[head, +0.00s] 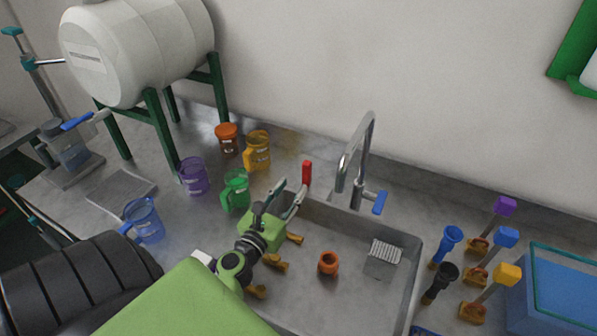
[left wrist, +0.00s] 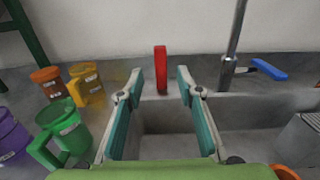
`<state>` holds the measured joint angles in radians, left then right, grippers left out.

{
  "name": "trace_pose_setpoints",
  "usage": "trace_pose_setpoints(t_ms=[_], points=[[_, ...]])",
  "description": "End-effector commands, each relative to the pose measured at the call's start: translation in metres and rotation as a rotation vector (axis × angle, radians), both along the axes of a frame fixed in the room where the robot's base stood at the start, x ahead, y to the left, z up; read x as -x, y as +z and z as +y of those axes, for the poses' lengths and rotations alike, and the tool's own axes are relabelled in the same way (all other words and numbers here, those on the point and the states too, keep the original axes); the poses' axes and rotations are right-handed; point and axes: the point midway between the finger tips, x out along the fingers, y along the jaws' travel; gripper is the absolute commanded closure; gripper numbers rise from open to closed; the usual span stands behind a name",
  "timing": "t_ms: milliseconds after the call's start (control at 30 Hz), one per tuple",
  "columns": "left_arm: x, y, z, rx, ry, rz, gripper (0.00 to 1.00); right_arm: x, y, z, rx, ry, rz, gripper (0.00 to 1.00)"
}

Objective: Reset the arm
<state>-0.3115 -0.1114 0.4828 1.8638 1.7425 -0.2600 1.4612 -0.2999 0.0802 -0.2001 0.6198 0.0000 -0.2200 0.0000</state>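My left gripper (head: 288,191) reaches over the left rim of the sink (head: 345,218) in the head view. In the left wrist view its two fingers (left wrist: 158,88) stand apart with nothing between them. A small red upright object (head: 306,172) stands on the counter behind the sink rim. In the left wrist view this red object (left wrist: 161,69) appears beyond the fingertips, in the gap between them, apart from both. My right gripper is not in view.
A green mug (head: 235,190) stands just left of my gripper, with purple (head: 194,177), yellow (head: 257,151) and blue (head: 146,220) mugs nearby. A tap (head: 357,160) rises behind the sink. An orange cup (head: 328,263) sits in the sink. Tools and a blue bin (head: 562,290) are at right.

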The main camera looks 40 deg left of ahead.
Motion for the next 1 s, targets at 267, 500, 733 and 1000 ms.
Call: trace_pose_setpoints(t_ms=[267,500,733,1000], points=[[0.018,0.0,-0.004,0.0,0.001,-0.001,0.67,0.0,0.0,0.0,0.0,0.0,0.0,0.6],[0.017,0.0,-0.004,0.0,0.001,-0.001,0.67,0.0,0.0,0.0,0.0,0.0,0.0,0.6],[0.017,0.0,-0.004,0.0,0.0,-0.001,0.67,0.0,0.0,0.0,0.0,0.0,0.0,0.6],[0.017,0.038,-0.004,0.0,0.0,-0.001,0.67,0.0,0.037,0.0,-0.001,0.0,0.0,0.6]])
